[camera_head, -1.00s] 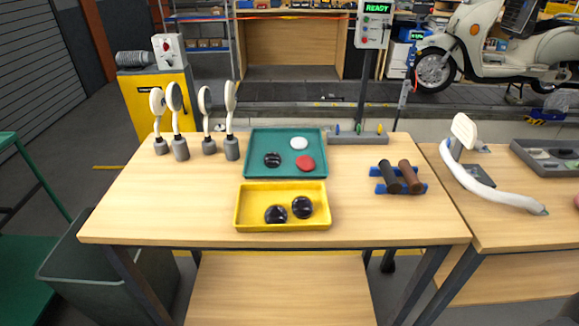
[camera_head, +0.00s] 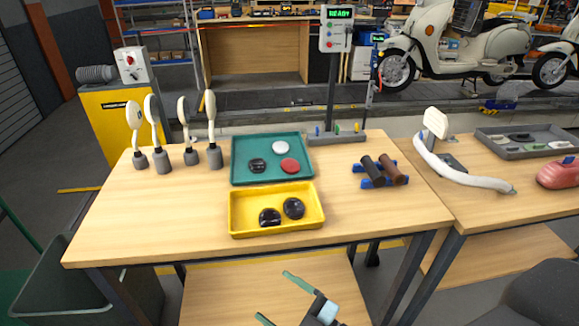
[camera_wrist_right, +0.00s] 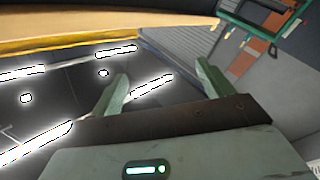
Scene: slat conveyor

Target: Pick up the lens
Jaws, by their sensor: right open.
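A teal tray (camera_head: 236,177) on the wooden table holds a red lens-like disc (camera_head: 290,165), a white disc (camera_head: 280,147) and a dark round piece (camera_head: 257,165). The frames do not show which one is the task's lens. A yellow tray (camera_head: 275,230) in front of it holds two glossy dark round pieces (camera_head: 293,208). My right gripper (camera_head: 283,301) is open at the bottom of the head view, in front of the table and apart from both trays. Its two green fingers also show in the right wrist view (camera_wrist_right: 162,78), with nothing between them. My left gripper is not in view.
Several round mirrors on stems (camera_head: 154,120) stand at the table's left. A post with a READY display (camera_head: 338,28) rises behind. The table's front left is clear.

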